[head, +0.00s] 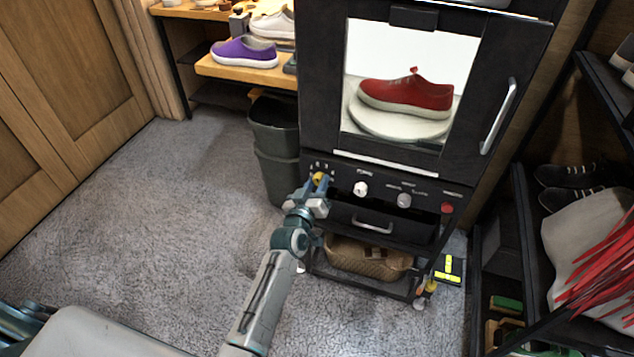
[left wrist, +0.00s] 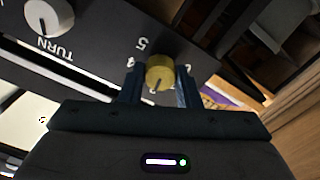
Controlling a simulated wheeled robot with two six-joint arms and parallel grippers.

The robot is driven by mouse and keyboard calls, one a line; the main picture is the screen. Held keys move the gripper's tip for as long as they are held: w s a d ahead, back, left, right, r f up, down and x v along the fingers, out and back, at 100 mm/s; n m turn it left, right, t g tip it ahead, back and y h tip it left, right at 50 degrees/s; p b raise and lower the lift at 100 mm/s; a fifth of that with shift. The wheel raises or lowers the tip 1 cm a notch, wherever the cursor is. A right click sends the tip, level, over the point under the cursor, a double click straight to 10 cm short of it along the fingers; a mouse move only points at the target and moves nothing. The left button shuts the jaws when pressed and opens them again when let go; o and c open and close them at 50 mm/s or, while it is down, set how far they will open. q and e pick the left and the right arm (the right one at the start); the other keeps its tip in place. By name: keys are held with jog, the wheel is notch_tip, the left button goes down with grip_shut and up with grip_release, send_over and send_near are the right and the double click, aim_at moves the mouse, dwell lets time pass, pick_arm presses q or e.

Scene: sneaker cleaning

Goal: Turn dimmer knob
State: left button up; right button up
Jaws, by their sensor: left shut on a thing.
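The dimmer knob (left wrist: 160,73) is a brass-coloured round knob on the black front panel, with numbers printed around it. In the head view it is the leftmost knob (head: 319,178) of the panel's row. My left gripper (head: 314,192) is at the panel, and in the left wrist view its two dark fingers (left wrist: 158,88) stand on either side of the knob, shut on it. A dark pointer mark shows on the knob's lower part. My right gripper is not seen in these frames.
Above, a red sneaker (head: 408,94) stands on a turntable in the cabinet. A grey bin (head: 273,150) stands close on the left.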

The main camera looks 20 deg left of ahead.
pick_arm(q)
jog(key=shift+n, duration=1)
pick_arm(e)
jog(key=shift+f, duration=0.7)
pick_arm(q)
jog(key=o, duration=1)
jog(key=shift+s, duration=0.1)
